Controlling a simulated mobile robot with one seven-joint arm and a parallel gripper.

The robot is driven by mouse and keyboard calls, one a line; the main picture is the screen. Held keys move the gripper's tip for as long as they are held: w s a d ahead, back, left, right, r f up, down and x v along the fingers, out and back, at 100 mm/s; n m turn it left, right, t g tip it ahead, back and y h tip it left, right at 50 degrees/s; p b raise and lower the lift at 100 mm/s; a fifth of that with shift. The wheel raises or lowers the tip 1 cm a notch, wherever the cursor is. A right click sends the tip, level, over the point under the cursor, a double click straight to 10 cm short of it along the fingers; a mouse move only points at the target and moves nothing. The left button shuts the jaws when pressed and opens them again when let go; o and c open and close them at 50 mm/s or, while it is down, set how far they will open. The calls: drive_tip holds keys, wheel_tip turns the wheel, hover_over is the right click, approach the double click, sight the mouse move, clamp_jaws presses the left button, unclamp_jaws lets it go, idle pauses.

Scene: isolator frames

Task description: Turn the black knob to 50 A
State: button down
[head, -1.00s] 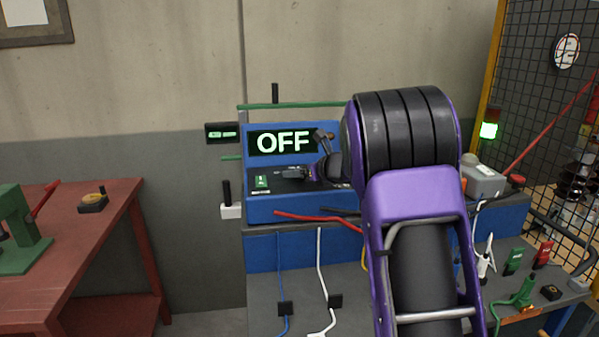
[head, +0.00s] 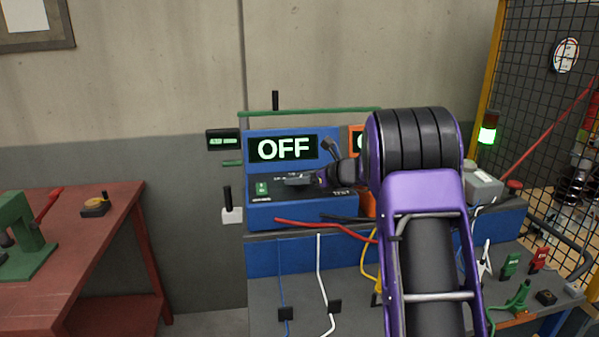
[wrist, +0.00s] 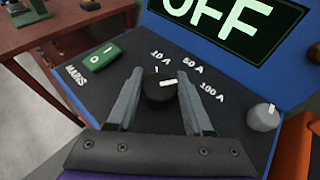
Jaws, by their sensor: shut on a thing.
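The black knob (wrist: 158,90) sits on the dark sloping panel of the blue unit, between my gripper's grey fingers (wrist: 160,74) in the wrist view. My gripper is shut on it. The knob's white pointer mark faces right and slightly up, toward the side of the 50 A (wrist: 193,66) and 100 A (wrist: 211,92) labels; which one it meets exactly I cannot tell. The 10 A label (wrist: 160,57) is above the knob. The display (head: 283,149) reads OFF. In the head view my gripper (head: 300,181) is small and hides the knob.
A green rocker switch (wrist: 102,55) is left of the knob, by the MAINS label. A grey knob (wrist: 262,116) is to the right. An orange unit (head: 357,140) stands right of the blue one, partly behind my arm. Red and black leads (head: 310,224) lie in front.

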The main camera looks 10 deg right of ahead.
drive_tip(key=n+g+y+p, duration=0.1)
drive_tip(key=p, duration=0.1)
drive_tip(key=n+g+y+p, duration=0.1)
drive_tip(key=n+g, duration=0.1)
drive_tip(key=shift+d+r+y+p, duration=0.1)
drive_tip(key=shift+r+y+p, duration=0.1)
drive_tip(key=shift+y+p, duration=0.15)
drive_tip(key=shift+f+n+g+y+p, duration=0.15)
drive_tip(key=shift+n+g+y+p, duration=0.35)
drive_tip(key=shift+n+g, duration=1)
drive_tip(key=shift+n, duration=0.1)
drive_tip(key=shift+c, duration=1.5)
unclamp_jaws()
drive_tip(key=v, duration=1.7)
drive_tip(key=shift+d, duration=0.15)
drive_tip(key=shift+s, duration=0.1)
